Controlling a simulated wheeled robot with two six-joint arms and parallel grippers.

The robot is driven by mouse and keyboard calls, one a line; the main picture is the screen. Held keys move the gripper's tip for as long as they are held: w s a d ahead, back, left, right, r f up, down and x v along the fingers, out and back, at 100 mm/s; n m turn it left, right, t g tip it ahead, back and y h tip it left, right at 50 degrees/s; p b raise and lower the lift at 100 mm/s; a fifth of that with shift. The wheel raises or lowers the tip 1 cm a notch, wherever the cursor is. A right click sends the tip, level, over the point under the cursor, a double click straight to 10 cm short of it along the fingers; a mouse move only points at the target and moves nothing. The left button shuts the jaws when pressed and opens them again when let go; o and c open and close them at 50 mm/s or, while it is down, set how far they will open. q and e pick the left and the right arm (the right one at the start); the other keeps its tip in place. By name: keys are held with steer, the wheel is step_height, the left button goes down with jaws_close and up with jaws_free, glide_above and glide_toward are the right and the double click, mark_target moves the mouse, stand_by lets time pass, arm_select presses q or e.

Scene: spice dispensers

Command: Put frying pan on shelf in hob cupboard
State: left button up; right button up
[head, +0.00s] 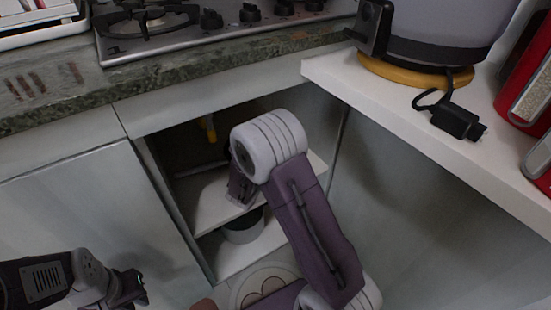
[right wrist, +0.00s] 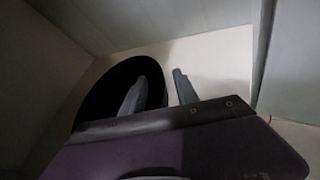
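The hob cupboard is open, with a pale shelf (head: 200,200) inside. My right arm reaches into it, and its gripper (head: 241,187) is partly hidden behind my own wrist in the head view. In the right wrist view, a dark round pan (right wrist: 98,95), seemingly the frying pan, lies on a pale surface (right wrist: 215,65). My right gripper's two fingers (right wrist: 158,92) stand apart, one in front of the dark pan and one past its rim. I cannot make out the pan in the head view. My left gripper (head: 132,288) is low at the left, away from the cupboard.
A grey pot (head: 243,227) stands on the cupboard's lower level. A yellow item (head: 209,128) shows at the cupboard's back. The hob (head: 180,35) and green worktop (head: 60,90) are above. A white counter (head: 420,125) at right carries an appliance (head: 440,35).

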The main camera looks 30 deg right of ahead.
steer(key=shift+a+r+p, duration=0.1)
steer(key=shift+r+p, duration=0.2)
steer(key=p+v, duration=0.5)
steer(key=v, duration=0.6)
steer(key=shift+w, duration=0.1)
steer(key=shift+s+a+r+p, duration=0.1)
steer(key=shift+s+a+p, duration=0.2)
steer(key=shift+s, duration=0.1)
steer(key=s+d+f+m+g, duration=0.2)
steer(key=s+d+m+g, duration=0.4)
steer(key=s+m+g, duration=0.45)
steer(key=s+a+f+m+y, duration=0.3)
steer(key=s+a+m+y, duration=0.3)
steer(key=s+y, duration=0.15)
steer(key=w+a+m+y, duration=0.1)
steer(key=m, duration=0.1)
steer(key=w+a+r+m+t+y, duration=0.1)
steer(key=a+m, duration=0.1)
steer(key=w+a+r+m+t+y, duration=0.1)
steer(key=m, duration=0.1)
steer(key=shift+a+m+t, duration=0.25)
